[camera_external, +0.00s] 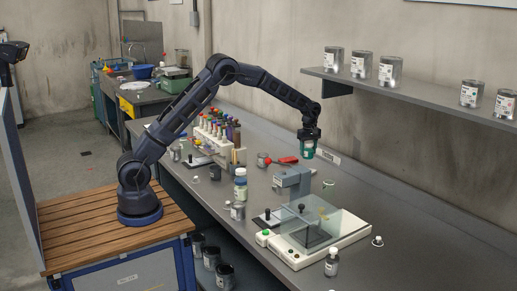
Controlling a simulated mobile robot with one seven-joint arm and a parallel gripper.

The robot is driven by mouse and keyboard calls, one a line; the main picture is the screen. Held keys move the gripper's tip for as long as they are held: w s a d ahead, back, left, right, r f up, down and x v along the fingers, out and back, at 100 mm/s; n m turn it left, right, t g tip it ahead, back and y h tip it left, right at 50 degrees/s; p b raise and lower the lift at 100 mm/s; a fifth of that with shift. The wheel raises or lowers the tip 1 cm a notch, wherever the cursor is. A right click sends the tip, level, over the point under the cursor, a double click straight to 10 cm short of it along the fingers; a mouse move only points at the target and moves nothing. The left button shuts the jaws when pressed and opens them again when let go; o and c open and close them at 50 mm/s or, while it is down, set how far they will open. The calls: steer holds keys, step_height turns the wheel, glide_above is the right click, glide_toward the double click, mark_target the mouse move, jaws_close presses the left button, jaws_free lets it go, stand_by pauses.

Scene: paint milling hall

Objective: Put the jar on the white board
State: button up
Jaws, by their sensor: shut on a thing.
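My gripper (309,138) is shut on a small teal-green jar (307,150) with a pale patch on its side. It holds the jar upright above the far side of the grey bench, behind a grey stand-like device. The jar looks clear of the bench top. I cannot pick out the white board with certainty. A smaller, partly white flat piece (203,161) lies at the left.
The grey device (293,181) stands below the jar. A shelf (420,92) with cans overhangs at right.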

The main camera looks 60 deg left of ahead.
steer(key=shift+f, duration=3.6)
steer(key=shift+f, duration=0.1)
steer(key=o, duration=1)
steer(key=shift+o, duration=0.2)
